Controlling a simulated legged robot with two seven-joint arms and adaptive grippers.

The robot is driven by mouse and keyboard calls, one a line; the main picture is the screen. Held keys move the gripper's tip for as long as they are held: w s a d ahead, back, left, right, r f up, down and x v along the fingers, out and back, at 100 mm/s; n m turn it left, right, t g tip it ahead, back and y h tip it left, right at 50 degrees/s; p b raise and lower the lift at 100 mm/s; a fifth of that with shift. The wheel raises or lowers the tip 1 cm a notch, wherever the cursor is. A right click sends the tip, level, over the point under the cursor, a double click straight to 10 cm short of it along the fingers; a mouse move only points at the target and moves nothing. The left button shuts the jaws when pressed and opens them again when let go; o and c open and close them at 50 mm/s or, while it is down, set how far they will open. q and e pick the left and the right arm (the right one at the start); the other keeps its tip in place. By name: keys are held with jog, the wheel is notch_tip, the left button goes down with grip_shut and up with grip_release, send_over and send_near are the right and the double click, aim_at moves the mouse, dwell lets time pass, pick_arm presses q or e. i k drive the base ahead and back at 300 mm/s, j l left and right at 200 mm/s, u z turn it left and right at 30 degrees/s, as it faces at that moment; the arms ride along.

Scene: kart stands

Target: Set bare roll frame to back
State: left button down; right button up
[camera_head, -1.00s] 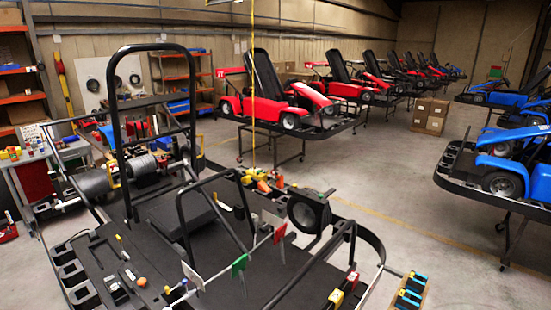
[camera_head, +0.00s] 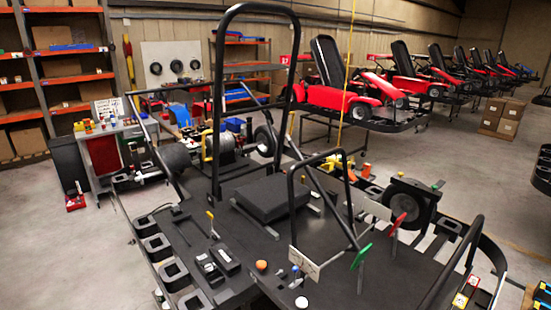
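The roll frame (camera_head: 218,100) is a tall bare black tube hoop standing upright on the kart stand, toward its far left side. A diagonal tube runs down from it toward the front right. A smaller black hoop (camera_head: 293,205) stands nearer, in the middle of the kart. The dark flat kart floor (camera_head: 330,285) spreads around both hoops. I cannot tell how the tall hoop's feet are fixed. Neither of my grippers is in view.
Small parts, an orange ball (camera_head: 261,265) and a white disc (camera_head: 301,302) lie on the floor plate. A black wheel (camera_head: 408,204) is at the right. A workbench (camera_head: 112,150) and shelves (camera_head: 70,70) stand at left. Red karts (camera_head: 335,98) line the back.

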aim_at(219, 71)
jog(key=j+u, duration=0.4)
jog(key=z, duration=0.25)
jog(key=i+j+z, duration=0.15)
jog(key=z, duration=0.2)
jog(key=j+z, duration=0.4)
jog(key=i+j+z, duration=0.1)
jog(key=j+z, duration=0.25)
